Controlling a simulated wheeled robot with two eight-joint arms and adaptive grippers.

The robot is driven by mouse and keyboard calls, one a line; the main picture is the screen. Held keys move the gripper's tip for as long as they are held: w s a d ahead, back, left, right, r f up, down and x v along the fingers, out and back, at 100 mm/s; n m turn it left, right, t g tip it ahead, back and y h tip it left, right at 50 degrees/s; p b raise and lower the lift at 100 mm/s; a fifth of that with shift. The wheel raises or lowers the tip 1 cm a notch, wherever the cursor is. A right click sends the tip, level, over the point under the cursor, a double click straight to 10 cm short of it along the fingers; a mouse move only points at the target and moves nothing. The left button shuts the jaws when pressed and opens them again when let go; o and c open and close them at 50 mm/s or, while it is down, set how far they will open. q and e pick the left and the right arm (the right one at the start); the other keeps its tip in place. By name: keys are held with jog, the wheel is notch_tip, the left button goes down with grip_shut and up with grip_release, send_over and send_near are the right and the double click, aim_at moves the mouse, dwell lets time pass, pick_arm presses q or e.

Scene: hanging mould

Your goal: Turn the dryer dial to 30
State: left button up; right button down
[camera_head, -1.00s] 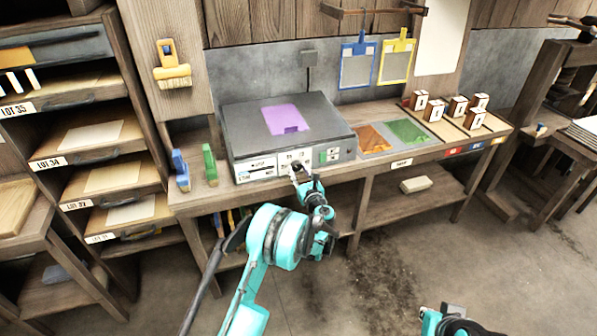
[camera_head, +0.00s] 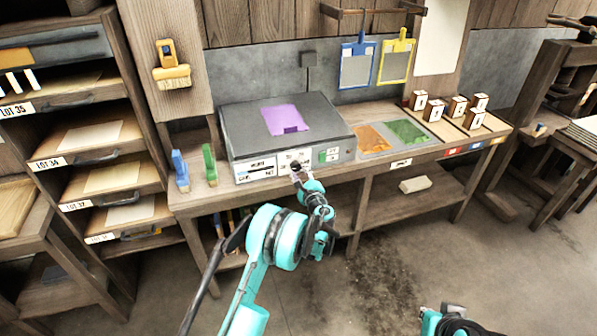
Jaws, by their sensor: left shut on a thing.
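The dryer (camera_head: 240,150) is a dark grey box on the wooden bench, with a purple sheet (camera_head: 287,119) on its top. Its front panel (camera_head: 256,168) carries white labels, too small to read surely, and green buttons (camera_head: 329,155) at the right. My left gripper (camera_head: 297,170) is at the middle of this front panel, under the middle label, shut on what appears to be the dial. The gripper hides the dial, so its setting cannot be read. My right arm shows only at the bottom edge; its gripper is out of view.
Blue (camera_head: 180,171) and green (camera_head: 210,165) upright tools stand left of the dryer. Orange (camera_head: 371,138) and green (camera_head: 408,131) sheets lie right of it, with several small white-faced blocks beyond. A drawer rack stands at the left.

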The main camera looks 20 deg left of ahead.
pick_arm(q)
jog(key=shift+n, duration=0.9)
jog(key=o, duration=1.2)
jog(key=shift+c, duration=0.2)
jog(key=v, duration=1.2)
